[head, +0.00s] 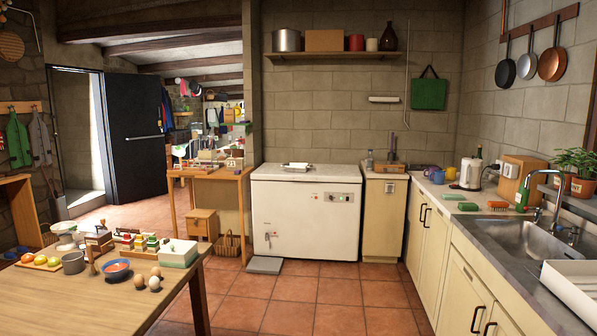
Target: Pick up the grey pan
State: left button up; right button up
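A grey pan (527,66) hangs on the right wall from a wooden rail (541,22) with hooks. Its handle points up and its round body hangs down. It is the middle one of three, between a black pan (505,73) on its left and a copper pan (552,64) on its right. The pans hang above the counter, to the left of and above the sink. Neither of my grippers shows in the head view.
A wooden table (80,305) with several items stands front left. The tiled floor (315,300) between is mostly clear.

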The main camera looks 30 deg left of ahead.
aim_at(295, 167)
jog(key=i+j+u, duration=0.2)
jog(key=i, duration=0.15)
jog(key=i+u, duration=0.15)
jog(key=i, duration=0.2)
jog(key=i+u, duration=0.3)
jog(key=i, duration=4.2)
jog(key=j+u, duration=0.05)
jog(key=j, duration=0.05)
